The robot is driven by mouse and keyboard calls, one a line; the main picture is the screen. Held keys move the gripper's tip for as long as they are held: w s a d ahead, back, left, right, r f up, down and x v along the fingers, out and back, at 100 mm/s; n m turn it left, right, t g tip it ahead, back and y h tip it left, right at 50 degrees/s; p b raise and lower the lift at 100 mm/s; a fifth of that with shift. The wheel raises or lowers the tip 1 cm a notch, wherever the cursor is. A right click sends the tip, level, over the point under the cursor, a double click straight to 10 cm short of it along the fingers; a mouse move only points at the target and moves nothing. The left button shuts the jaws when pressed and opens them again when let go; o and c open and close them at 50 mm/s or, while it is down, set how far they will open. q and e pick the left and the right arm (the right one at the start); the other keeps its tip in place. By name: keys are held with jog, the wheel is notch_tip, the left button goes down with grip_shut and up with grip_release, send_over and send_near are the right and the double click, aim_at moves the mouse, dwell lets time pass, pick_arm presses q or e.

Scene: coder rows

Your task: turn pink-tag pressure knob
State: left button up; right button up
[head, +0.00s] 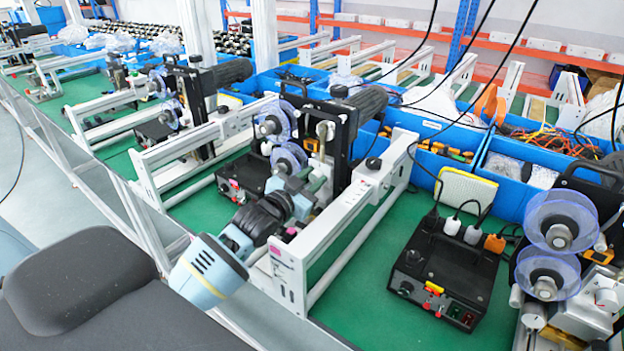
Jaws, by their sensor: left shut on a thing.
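My left arm comes in from the lower left, and my left gripper (316,184) reaches over the front of the middle coder. It is shut at the coder's mechanism, on what appears to be the pressure knob; the fingers hide most of it, so its turn angle cannot be told. A small pink tag (276,253) shows on the near end of the white rail frame (330,222), just right of my wrist. Two clear purple reels (277,121) sit on this coder, behind the gripper. My right gripper is not in view.
A black control box (444,268) with plugs stands on the green bench right of the frame. Another coder with purple reels (560,222) is at the far right. Blue bins (510,200) line the back. A dark chair (85,285) fills the lower left.

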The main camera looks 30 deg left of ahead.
pick_arm(q)
jog(key=shift+n, duration=0.6)
jog(key=o, duration=1)
jog(key=shift+c, duration=0.2)
